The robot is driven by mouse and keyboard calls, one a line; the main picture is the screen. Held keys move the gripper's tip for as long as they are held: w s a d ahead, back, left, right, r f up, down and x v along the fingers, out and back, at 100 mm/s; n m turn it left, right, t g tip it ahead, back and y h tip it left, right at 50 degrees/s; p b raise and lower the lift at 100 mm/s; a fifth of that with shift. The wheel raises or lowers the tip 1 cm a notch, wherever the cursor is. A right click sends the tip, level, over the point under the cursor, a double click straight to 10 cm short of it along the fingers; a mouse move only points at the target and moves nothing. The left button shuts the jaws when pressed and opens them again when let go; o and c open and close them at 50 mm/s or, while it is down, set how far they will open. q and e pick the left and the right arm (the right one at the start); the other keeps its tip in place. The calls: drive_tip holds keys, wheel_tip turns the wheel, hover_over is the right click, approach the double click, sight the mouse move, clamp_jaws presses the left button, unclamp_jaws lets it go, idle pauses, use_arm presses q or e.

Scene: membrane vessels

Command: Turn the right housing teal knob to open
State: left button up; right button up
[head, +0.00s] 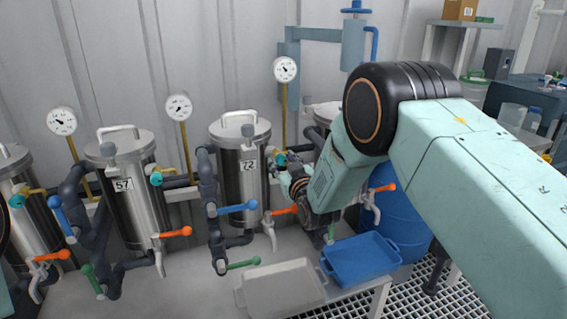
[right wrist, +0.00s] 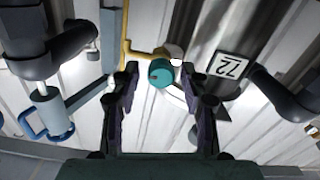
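A teal knob (head: 280,158) sits on a brass fitting at the upper right of the steel housing marked 72 (head: 242,170). My right gripper (head: 287,168) is at this knob. In the right wrist view the teal knob (right wrist: 161,73) lies between the tips of my open right gripper (right wrist: 159,75), with gaps visible on both sides. The label 72 (right wrist: 229,65) shows upside down there. Another housing (head: 322,112) is mostly hidden behind my right arm. Teal knobs also show by the housing marked 57 (head: 156,178) and at the far left (head: 17,201). My left gripper is out of view.
Blue (head: 238,208), orange (head: 284,210) and green (head: 243,264) valve handles stick out near the housing marked 72. A grey tray (head: 282,287) and a blue tray (head: 360,262) lie below. A blue barrel (head: 402,220) stands behind my right arm. Gauges (head: 285,69) rise on brass pipes.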

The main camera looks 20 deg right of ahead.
drive_tip(key=shift+s+r, duration=0.1)
drive_tip(key=shift+c, duration=1.3)
clamp_jaws()
